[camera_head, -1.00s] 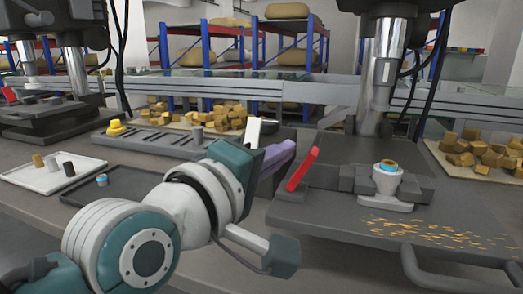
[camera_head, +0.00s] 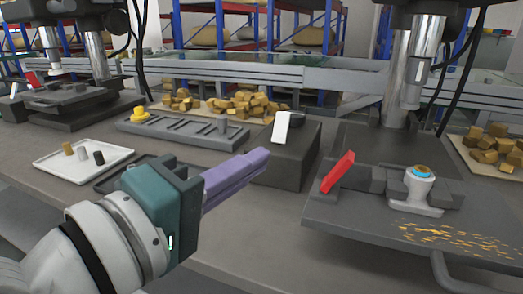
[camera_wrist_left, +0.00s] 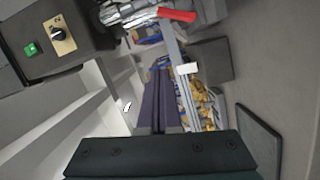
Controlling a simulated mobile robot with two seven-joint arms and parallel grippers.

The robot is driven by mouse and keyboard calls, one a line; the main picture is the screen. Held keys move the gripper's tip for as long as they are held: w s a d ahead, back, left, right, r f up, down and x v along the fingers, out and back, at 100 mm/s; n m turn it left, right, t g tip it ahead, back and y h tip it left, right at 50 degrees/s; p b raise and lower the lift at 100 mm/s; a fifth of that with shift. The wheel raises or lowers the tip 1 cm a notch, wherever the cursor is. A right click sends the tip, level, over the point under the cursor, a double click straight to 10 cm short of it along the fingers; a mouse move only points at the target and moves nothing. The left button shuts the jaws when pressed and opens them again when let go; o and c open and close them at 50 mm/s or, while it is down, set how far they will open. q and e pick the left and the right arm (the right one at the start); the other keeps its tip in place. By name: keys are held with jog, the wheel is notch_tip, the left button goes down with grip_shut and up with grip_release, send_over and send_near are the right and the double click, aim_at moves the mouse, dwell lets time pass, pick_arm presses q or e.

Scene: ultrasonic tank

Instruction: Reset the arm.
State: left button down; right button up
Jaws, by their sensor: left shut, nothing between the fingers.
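My left gripper (camera_head: 262,156) comes in from the lower left, with a teal body and long purple fingers pressed together. It is shut and empty, held above the grey table and pointing toward the dark block with the white lever (camera_head: 281,127). In the left wrist view the purple fingers (camera_wrist_left: 160,72) also lie side by side with nothing between them. My right gripper is not in view.
A press with a red handle (camera_head: 338,172) and a white-blue fitting (camera_head: 421,182) stands at right. A white tray (camera_head: 62,164) and a slotted dark rack (camera_head: 172,133) lie at left. A box with a green button (camera_wrist_left: 31,49) shows in the wrist view.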

pick_arm(q)
jog(key=shift+s+a, duration=0.1)
jog(key=s+a+r+m+g+y+p, duration=0.35)
jog(key=s+a+m+g+p, duration=0.3)
jog(key=s+p, duration=0.4)
jog(key=s+a+r+m+g+y+p, duration=0.3)
jog(key=s+a+m+g+y+p, duration=0.2)
jog(key=s+a+p, duration=0.5)
notch_tip(320, 180, up, 35)
jog(key=d+p, duration=0.2)
jog(key=p, duration=3.2)
jog(key=shift+s+f, duration=0.15)
jog(key=shift+s, duration=0.3)
jog(key=shift+n, duration=0.25)
